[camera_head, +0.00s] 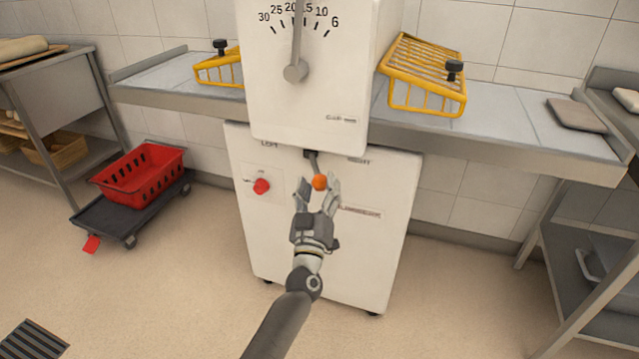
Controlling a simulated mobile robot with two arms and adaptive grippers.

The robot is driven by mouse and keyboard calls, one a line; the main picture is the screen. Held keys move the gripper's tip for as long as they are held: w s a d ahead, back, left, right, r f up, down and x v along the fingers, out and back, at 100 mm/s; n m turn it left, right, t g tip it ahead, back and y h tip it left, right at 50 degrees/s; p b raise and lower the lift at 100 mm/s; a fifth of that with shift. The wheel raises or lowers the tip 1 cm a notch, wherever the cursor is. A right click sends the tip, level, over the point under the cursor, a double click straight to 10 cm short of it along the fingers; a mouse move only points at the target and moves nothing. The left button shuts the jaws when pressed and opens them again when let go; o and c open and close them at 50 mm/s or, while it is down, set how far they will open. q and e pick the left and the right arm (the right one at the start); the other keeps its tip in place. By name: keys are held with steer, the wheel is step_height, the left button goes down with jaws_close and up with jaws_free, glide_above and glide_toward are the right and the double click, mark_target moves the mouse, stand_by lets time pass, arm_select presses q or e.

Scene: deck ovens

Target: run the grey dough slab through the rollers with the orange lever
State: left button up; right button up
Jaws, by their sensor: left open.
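The dough sheeter (309,80) is a white machine with a dial on its head and belts to both sides. The lever with the orange knob (320,182) hangs on its front, between the LEFT and RIGHT labels. My left gripper (318,190) is open, with its fingers on either side of the knob; I cannot tell if they touch it. A grey slab (577,115) lies flat on the right belt (500,115), near its outer end. My right gripper is not in view.
Yellow wire guards (425,75) stand on both sides of the head. A red stop button (261,186) is left of the lever. A red crate (141,174) sits on a dark trolley (110,215) at left. Steel tables stand at both edges.

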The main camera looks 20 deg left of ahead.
arm_select(q)
steer(key=shift+x, duration=0.9)
jaws_close()
